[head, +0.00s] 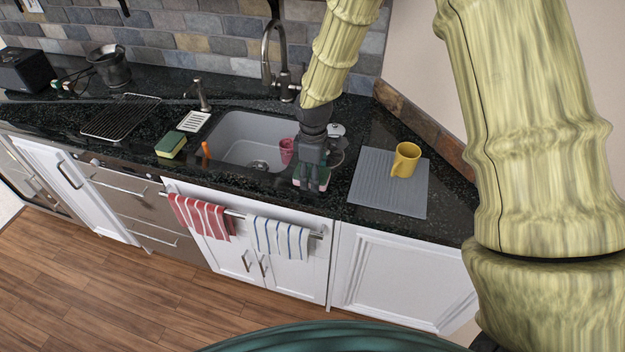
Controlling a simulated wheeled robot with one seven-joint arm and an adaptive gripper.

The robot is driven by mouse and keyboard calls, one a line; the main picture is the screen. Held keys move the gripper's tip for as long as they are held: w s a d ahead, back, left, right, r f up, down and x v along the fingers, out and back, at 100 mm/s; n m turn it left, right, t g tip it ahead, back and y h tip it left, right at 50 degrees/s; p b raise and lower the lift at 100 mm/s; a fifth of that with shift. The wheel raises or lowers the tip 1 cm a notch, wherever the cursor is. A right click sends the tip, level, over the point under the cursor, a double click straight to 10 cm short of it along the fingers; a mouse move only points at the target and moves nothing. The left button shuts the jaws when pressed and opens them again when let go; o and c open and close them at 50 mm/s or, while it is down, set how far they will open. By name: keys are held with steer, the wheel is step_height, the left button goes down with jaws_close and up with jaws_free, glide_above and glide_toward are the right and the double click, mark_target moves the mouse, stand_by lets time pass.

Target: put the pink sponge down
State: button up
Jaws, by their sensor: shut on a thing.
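My gripper (311,178) points down over the front edge of the black counter, just right of the sink. It is shut on the pink sponge (311,184), of which only small pink parts show between and beside the dark fingers. I cannot tell whether the sponge touches the counter.
The grey sink (232,134) holds a pink cup (287,150) at its right side. A yellow and green sponge (171,145) and a white soap dish (193,121) lie left of it. A yellow mug (405,160) stands on a grey mat (385,199) at right. A tall faucet (267,55) rises behind the sink.

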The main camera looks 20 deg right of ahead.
steer(key=shift+f+p, duration=0.8)
steer(key=shift+f, duration=0.8)
steer(key=shift+f, duration=0.1)
steer(key=o, duration=1)
steer(key=shift+o, duration=0.2)
steer(key=shift+r+b, duration=2.2)
steer(key=shift+r, duration=3.95)
